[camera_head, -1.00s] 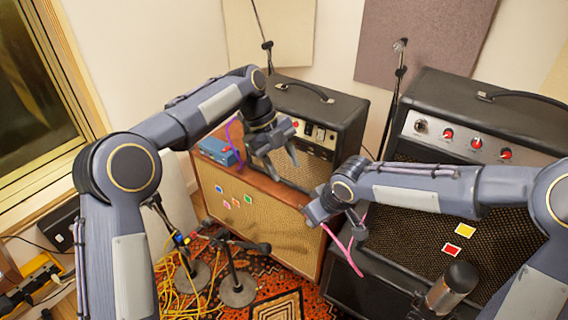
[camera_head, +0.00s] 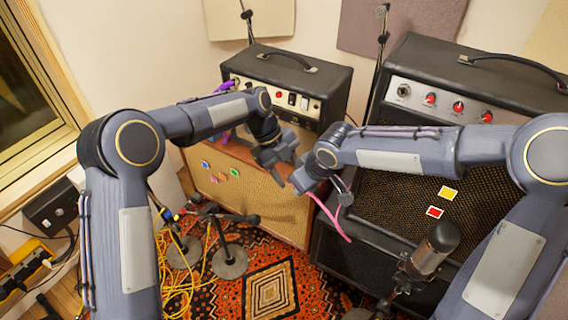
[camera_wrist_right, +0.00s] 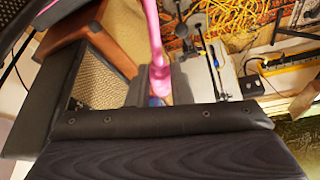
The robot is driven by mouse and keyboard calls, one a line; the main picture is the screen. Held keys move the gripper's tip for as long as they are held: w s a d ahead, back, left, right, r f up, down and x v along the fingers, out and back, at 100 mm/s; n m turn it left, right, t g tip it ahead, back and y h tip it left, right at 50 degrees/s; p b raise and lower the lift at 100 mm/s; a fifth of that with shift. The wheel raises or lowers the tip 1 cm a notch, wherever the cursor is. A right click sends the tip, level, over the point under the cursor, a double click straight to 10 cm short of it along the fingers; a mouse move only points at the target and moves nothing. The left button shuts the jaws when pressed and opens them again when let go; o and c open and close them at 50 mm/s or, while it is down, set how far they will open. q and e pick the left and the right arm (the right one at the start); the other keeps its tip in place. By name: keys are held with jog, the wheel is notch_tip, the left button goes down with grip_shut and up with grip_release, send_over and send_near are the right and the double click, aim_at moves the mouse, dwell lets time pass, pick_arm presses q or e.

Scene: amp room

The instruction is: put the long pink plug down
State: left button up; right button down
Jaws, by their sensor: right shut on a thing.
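My right gripper (camera_head: 299,182) is shut on the long pink plug. The plug's pink lead (camera_head: 332,219) hangs down from the gripper in the head view, in front of the gap between the two amps. In the right wrist view the pink plug (camera_wrist_right: 156,68) runs down between the two fingers (camera_wrist_right: 157,88). The plug's tip is hard to make out. My left gripper (camera_head: 280,160) is close to the left of the right one, in front of the small amp. Its fingers look apart, with nothing seen between them.
A small black amp (camera_head: 320,82) stands on a tan-grille cabinet (camera_head: 262,205). A large black amp (camera_head: 470,85) is at right, with a microphone (camera_head: 433,250) in front. A purple cable (camera_head: 226,86) is at the small amp. Stands and yellow cables (camera_head: 178,275) clutter the patterned rug.

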pick_arm(q)
jog(key=shift+c, duration=0.5)
grip_shut()
pick_arm(e)
jog(key=c, duration=1.3)
grip_release()
jog(key=shift+a, duration=0.1)
jog(key=shift+c, duration=0.2)
jog(key=shift+o, duration=0.7)
